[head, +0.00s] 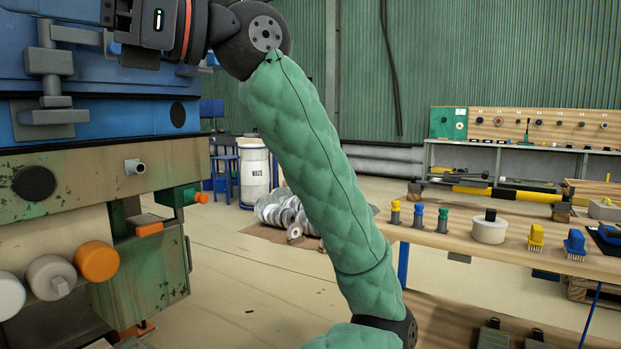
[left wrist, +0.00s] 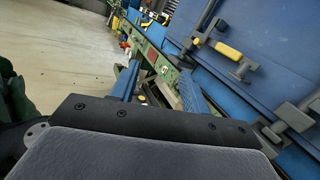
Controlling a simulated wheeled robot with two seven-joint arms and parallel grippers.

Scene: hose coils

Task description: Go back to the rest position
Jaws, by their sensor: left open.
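My left arm, in a green padded sleeve, rises through the middle of the head view and bends at a dark joint near the top. From there its dark wrist part with an orange ring reaches left, in front of the blue machine (head: 90,90). The gripper end is not visible in the head view. In the left wrist view my left gripper (left wrist: 158,75) shows two blue fingers standing apart, with nothing seen between them. The blue machine's side (left wrist: 255,40) lies close on the right there. My right gripper is not in view.
A wooden bench (head: 455,240) with coloured plugs stands at the right. Grey coils (head: 285,212) lie on the floor beside a white drum (head: 255,172). Knobs and a pipe stub (head: 134,167) stick out of the machine's front.

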